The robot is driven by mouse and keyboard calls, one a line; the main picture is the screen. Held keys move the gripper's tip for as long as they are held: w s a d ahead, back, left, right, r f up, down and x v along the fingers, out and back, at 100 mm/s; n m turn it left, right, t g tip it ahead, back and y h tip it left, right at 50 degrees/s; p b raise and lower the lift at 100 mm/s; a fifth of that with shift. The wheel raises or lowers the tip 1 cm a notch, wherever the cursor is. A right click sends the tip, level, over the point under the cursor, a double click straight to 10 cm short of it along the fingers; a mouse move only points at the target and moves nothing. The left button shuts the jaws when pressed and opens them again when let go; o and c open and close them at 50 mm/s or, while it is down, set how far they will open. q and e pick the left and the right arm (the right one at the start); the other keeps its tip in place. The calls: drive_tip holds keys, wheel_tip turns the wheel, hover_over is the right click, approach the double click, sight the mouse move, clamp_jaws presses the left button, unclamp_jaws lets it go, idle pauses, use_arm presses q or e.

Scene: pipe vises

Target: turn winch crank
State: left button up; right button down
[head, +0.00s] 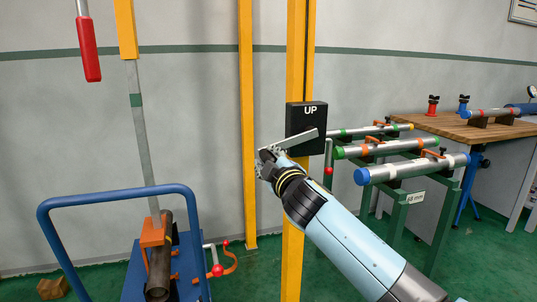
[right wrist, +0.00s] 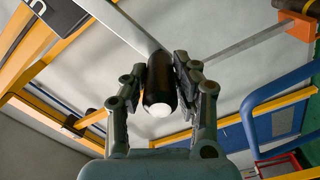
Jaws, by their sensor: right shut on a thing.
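The winch is a black box (head: 307,117) marked UP on a yellow post. Its flat grey crank arm (head: 300,140) points left and slightly down from the box. My right gripper (head: 268,160) is at the arm's outer end. In the right wrist view, the dark crank handle (right wrist: 158,80) with a pale round tip sits between the fingers of my right gripper (right wrist: 173,85), which is shut on it. The grey crank arm (right wrist: 125,22) runs up and left from it there. In the head view the gripper hides the handle. My left gripper is not in view.
A grey strap (head: 145,150) runs down to an orange fitting (head: 153,232) at a dark pipe (head: 159,265) on a blue cart (head: 115,193). A red-gripped rod (head: 90,62) hangs upper left. Pipes on green stands (head: 398,210) and a wooden bench (head: 450,126) are at right.

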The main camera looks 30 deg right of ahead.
drive_tip(key=s+d+f+n+b, duration=0.1)
drive_tip(key=d+f+n+b, duration=0.3)
drive_tip(key=f+n, duration=0.2)
drive_tip(key=shift+s+d+f+n, duration=0.2)
drive_tip(key=shift+f+n, duration=0.2)
drive_tip(key=shift+f, duration=0.65)
drive_tip(key=c, duration=1.2)
unclamp_jaws()
drive_tip(key=shift+c, duration=0.2)
drive_tip(key=shift+o, duration=1.2)
drive_tip(key=shift+d+r, duration=0.1)
drive_tip(key=shift+d, duration=0.05)
drive_tip(key=shift+w+r, duration=0.1)
